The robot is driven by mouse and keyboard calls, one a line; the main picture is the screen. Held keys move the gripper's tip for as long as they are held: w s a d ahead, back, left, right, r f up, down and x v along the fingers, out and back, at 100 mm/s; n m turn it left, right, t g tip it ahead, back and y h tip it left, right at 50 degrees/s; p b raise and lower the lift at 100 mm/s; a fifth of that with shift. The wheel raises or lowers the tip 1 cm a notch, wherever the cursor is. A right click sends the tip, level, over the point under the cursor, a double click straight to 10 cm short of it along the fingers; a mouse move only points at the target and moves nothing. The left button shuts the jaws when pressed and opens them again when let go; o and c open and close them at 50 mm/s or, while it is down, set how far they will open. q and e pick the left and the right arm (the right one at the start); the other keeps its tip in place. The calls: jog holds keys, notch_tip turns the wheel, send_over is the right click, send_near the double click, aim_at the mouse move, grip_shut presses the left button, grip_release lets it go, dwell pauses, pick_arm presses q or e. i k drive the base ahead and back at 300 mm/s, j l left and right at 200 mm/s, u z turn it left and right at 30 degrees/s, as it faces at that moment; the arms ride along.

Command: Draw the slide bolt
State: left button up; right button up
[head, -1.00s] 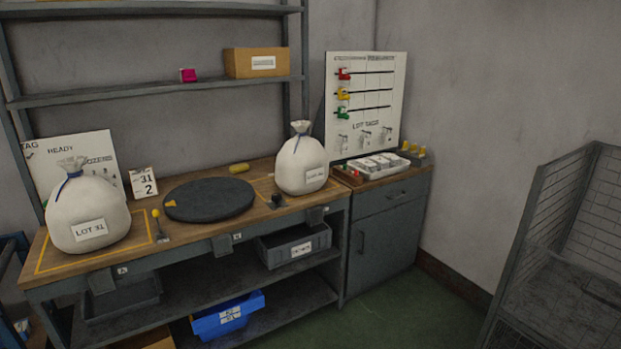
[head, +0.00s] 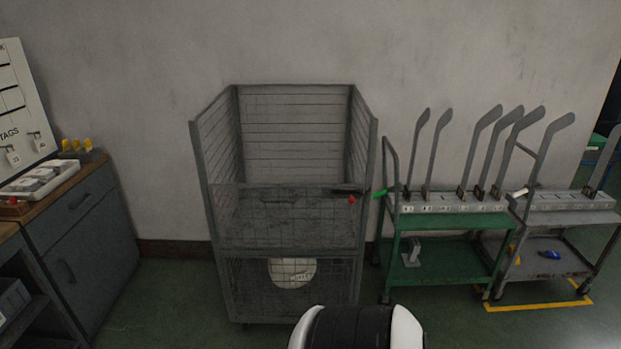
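A tall grey wire cage (head: 212,190) stands against the back wall in the middle of the head view. Its upper front is open above a mesh panel. A dark bar-like piece (head: 347,189), which looks like the slide bolt, sits at the top right of the front panel. A small red knob (head: 351,199) shows just below it. It is too small to tell the bolt's exact position. Neither of my grippers is in view. A white and black part of my own body shows at the bottom centre.
A white sack (head: 292,271) sits in the cage's lower part. A grey cabinet (head: 85,240) is at left. Green floor lies open between cabinet and cage.

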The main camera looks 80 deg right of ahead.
aim_at(351, 200)
jog(key=z, duration=2.7)
